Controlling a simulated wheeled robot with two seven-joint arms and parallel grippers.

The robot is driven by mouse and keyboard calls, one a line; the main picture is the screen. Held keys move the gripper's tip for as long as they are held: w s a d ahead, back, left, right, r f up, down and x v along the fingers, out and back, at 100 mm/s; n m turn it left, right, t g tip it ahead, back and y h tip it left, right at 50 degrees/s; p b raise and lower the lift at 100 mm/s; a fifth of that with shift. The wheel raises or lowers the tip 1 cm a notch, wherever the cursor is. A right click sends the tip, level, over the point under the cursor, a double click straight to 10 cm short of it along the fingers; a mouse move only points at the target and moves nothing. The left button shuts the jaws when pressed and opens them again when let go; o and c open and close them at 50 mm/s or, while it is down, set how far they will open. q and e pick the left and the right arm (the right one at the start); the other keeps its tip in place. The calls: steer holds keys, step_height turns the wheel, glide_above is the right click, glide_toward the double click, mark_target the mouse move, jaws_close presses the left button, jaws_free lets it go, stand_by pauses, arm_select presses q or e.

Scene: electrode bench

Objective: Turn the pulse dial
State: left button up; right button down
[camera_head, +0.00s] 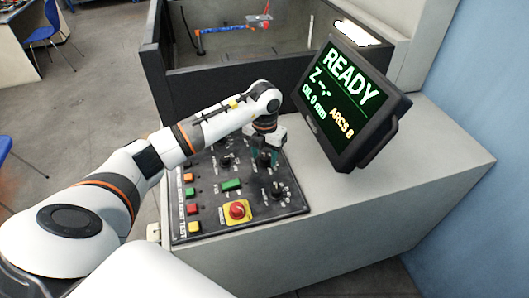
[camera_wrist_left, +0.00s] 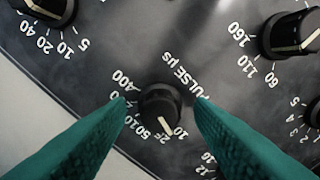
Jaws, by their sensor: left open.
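The pulse dial (camera_wrist_left: 158,104) is a round black knob between my left fingertips in the left wrist view. The printed "PULSE µs" label is beside it, and its white pointer line points to the lower right, near the 10 mark. My left gripper (camera_head: 264,153) is over the control panel in the head view, with teal fingers pointing down. In the wrist view the left gripper (camera_wrist_left: 161,100) is open, one finger on each side of the dial, with a visible gap on both sides. The gripper largely hides the dial in the head view. My right gripper is not in view.
The black control panel (camera_head: 210,222) carries other knobs, colored buttons and a red switch on a yellow plate (camera_head: 237,211). A monitor (camera_head: 352,105) reading READY stands close to the right of the gripper. A dark-walled tank (camera_head: 205,85) lies behind.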

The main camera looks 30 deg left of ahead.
arm_select(q)
steer(key=c, duration=1)
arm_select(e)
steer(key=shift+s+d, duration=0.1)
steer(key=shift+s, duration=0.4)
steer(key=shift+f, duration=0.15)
